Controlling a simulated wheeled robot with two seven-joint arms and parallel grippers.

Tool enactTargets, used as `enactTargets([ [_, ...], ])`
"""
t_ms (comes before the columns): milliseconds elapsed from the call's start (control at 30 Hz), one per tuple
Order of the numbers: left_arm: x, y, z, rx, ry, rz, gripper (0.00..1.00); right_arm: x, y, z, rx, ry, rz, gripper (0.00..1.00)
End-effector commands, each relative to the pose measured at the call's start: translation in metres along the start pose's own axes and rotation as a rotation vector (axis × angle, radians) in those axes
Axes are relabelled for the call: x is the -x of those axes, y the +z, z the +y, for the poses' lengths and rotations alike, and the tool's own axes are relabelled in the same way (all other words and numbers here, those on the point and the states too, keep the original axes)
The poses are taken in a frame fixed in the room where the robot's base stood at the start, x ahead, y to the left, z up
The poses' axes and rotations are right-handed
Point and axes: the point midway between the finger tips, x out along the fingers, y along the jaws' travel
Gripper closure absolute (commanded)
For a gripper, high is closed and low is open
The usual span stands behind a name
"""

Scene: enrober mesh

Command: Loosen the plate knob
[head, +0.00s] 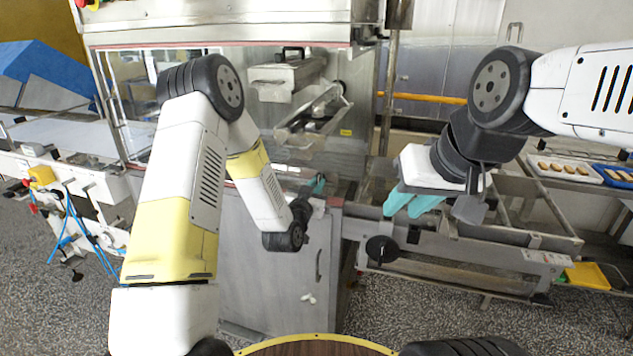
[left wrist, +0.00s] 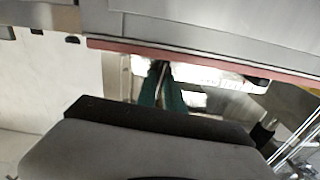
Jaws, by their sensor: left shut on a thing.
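My left gripper (head: 318,185) reaches into the machine opening at the middle of the head view, its teal fingers partly hidden by my forearm and wrist. In the left wrist view the teal fingers (left wrist: 162,92) are close together, shut on a small, narrow thing, which I take to be the plate knob. The fingers and the dim light hide most of it, so I cannot tell its turn or how loose it is. My right gripper (head: 413,204) hangs over the conveyor frame at the right, with two teal fingers apart and nothing visible between them.
A steel hood with a red lower edge (left wrist: 200,60) hangs close above the left fingers. A steel cabinet (head: 265,260) stands below. A black handwheel (head: 381,249) sits on the conveyor side. Trays of biscuits (head: 563,171) and a yellow bin (head: 588,275) are at the right.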

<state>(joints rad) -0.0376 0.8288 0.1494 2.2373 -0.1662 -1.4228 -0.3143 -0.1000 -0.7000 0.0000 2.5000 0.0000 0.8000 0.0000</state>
Motion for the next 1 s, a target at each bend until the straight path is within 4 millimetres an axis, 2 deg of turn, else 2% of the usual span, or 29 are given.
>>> enactTargets([
  [300, 0.0003, 0.0004, -0.0001, 0.075, 0.000, -0.001, 1.00, 0.0000, 0.0000, 0.0000, 0.000, 0.000, 0.000, 0.70],
  [733, 0.0002, 0.0002, 0.0000, 0.084, 0.000, 0.000, 1.00, 0.0000, 0.0000, 0.0000, 0.000, 0.000, 0.000, 0.70],
  [767, 0.0002, 0.0002, 0.0000, 0.084, 0.000, 0.000, 0.87, 0.0000, 0.0000, 0.0000, 0.000, 0.000, 0.000, 0.70],
  [867, 0.0001, 0.0001, 0.0000, 0.084, 0.000, 0.000, 0.68, 0.0000, 0.0000, 0.0000, 0.000, 0.000, 0.000, 0.70],
  [1000, 0.0001, 0.0001, 0.0000, 0.083, 0.000, 0.000, 0.67, 0.0000, 0.0000, 0.0000, 0.000, 0.000, 0.000, 0.70],
])
